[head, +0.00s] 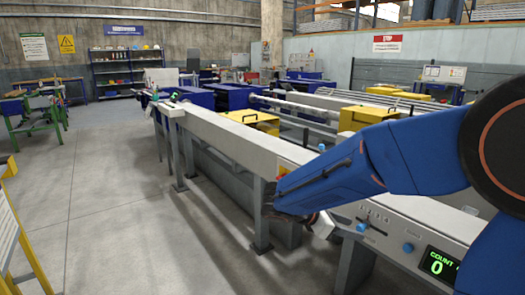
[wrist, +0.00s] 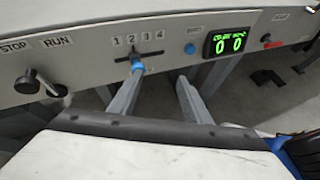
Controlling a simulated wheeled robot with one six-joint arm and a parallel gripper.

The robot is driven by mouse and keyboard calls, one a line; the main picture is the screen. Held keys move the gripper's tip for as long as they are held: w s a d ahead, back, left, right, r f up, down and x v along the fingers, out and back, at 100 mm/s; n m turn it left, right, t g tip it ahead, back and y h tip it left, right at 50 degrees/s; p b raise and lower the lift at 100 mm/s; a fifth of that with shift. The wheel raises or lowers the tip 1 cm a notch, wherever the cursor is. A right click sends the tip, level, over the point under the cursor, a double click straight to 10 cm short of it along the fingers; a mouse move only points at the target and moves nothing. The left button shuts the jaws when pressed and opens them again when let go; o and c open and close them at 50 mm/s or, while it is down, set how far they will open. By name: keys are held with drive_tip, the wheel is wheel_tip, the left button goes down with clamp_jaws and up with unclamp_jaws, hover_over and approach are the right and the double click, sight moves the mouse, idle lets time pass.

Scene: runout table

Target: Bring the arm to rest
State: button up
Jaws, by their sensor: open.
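My arm reaches in from the right in the head view, its blue link (head: 335,172) angled down to the left in front of the runout table (head: 235,142). My gripper (wrist: 159,77) shows in the wrist view as two grey fingers, apart, with nothing seen between them. The left fingertip is close in the picture to the blue knob (wrist: 138,66) of the slider marked 1 to 4; I cannot tell whether they touch. In the head view, the gripper is mostly hidden behind the arm and hard to make out.
Table legs (head: 261,215) stand below.

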drive_tip(key=s+d+m+g+y, duration=0.1)
drive_tip(key=s+d+m+y, duration=0.2)
drive_tip(key=s+m, duration=0.3)
drive_tip(key=s+d+m+g+y, duration=0.1)
drive_tip(key=s+d+m+y, duration=0.25)
drive_tip(key=s, duration=0.45)
drive_tip(key=s+a+m+t+y, duration=0.3)
drive_tip(key=s+m+y, duration=0.2)
drive_tip(key=s+m, duration=0.5)
drive_tip(key=shift+s+t, duration=0.4)
drive_tip(key=shift+f+m, duration=0.1)
drive_tip(key=shift+m, duration=0.15)
idle(0.4)
